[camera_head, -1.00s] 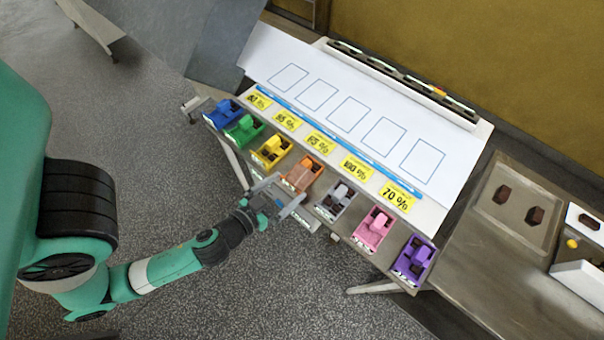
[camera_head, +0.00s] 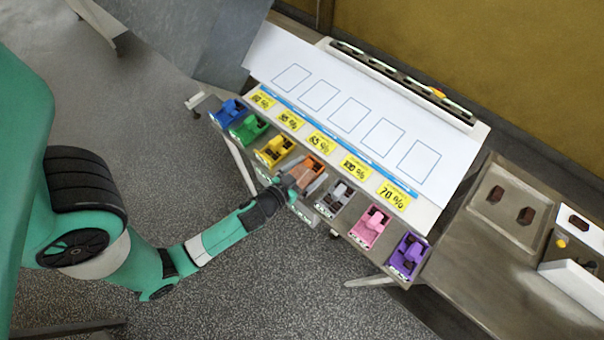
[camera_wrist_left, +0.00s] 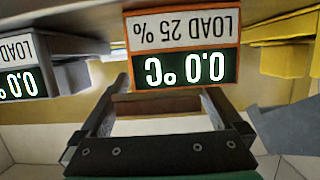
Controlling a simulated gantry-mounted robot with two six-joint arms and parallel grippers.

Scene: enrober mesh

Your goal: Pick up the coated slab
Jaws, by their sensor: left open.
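My left gripper (camera_head: 294,180) reaches the orange station (camera_head: 309,168) in the row of coloured stations. In the left wrist view my open left gripper (camera_wrist_left: 167,88) has its two fingers on either side of the area under an upside-down display (camera_wrist_left: 180,66), which shows a load label and a zero reading. A brown surface (camera_wrist_left: 155,106) shows between the fingers; I cannot tell whether it is a slab. Two dark brown slabs lie on a metal tray (camera_head: 511,232) at the right: one slab (camera_head: 495,194) and another (camera_head: 525,216). I cannot tell which slab is the coated one. My right gripper is not seen.
Blue (camera_head: 228,112), green (camera_head: 249,128), yellow (camera_head: 274,150), grey (camera_head: 338,198), pink (camera_head: 371,226) and purple (camera_head: 408,256) stations line the bench edge closely. Behind them, a white sheet (camera_head: 440,130) has several outlined rectangles. Floor in front is clear.

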